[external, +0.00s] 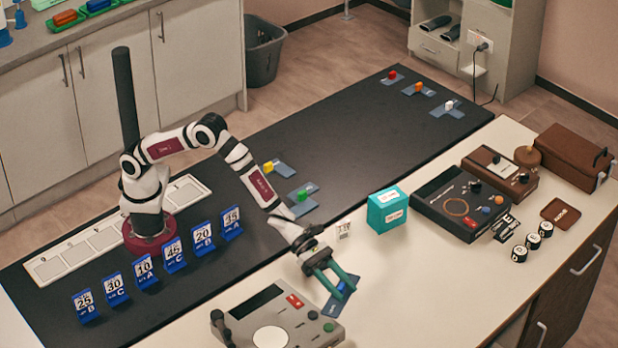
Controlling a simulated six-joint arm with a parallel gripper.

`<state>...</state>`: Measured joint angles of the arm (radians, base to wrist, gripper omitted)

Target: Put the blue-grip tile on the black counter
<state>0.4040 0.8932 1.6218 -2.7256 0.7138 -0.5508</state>
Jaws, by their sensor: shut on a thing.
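My gripper (347,288) has teal fingers and is shut on the blue-grip tile (333,306), a dark slate-blue plate. Its small blue grip is between the fingertips and mostly hidden by them. The tile is at or just above the white worktop (385,290), beside the grey device; I cannot tell whether it touches the surface. The black counter (345,135) lies to the left of and behind my gripper. On it are similar tiles with a yellow grip (268,167), green grip (302,195), red grip (392,76), orange grip (419,87) and white grip (449,105).
The grey device (305,327) with buttons is just left of the tile. A teal box (388,208) and a small white labelled block (343,230) stand behind my gripper. Blue number stands (174,255) line the counter's left part. The counter's middle is clear.

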